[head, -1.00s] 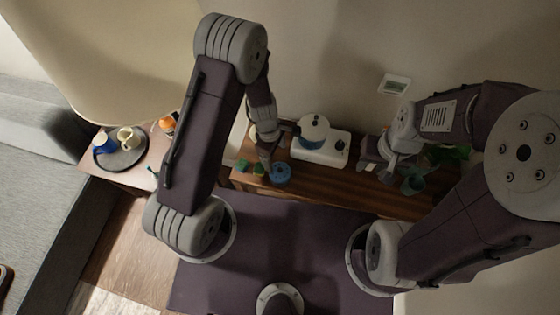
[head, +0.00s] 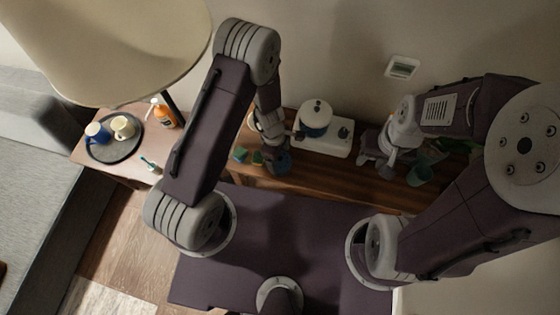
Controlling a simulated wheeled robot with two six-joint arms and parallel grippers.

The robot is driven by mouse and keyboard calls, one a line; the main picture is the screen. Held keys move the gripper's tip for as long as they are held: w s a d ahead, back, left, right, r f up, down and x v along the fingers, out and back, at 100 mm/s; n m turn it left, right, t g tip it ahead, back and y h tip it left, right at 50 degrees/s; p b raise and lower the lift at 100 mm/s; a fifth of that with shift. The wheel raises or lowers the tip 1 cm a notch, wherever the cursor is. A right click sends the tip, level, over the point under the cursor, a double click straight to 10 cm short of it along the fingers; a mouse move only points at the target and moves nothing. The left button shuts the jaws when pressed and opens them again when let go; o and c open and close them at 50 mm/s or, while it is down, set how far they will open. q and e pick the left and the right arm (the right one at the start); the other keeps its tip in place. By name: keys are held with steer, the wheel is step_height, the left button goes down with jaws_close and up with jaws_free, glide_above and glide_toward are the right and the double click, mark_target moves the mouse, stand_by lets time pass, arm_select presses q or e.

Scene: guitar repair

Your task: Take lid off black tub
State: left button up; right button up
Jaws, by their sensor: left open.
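I cannot make out a black tub for certain. A round dark blue thing (head: 284,164) stands on the wooden bench, partly hidden by my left gripper. My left gripper (head: 274,154) is open and right over or beside it; I cannot tell whether they touch. A pot with a pale lid and dark knob (head: 316,108) sits on a white appliance (head: 336,146), just right of my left gripper. My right gripper (head: 384,168) is over the bench's right part, left of a green cup (head: 420,174); its fingers are too small and dark to read.
Small green blocks (head: 240,155) lie left of my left gripper on the wooden bench (head: 320,178). A side table at left holds a dark tray (head: 117,151) with a blue mug (head: 96,132) and a cream mug (head: 122,127), and an orange bottle (head: 164,116). A large lampshade (head: 120,45) hangs above.

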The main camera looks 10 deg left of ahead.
arm_select(q)
steer(key=shift+s+r, duration=0.1)
steer(key=c, duration=1.5)
steer(key=shift+s, duration=0.1)
steer(key=shift+c, duration=0.7)
steer(key=shift+s, duration=0.1)
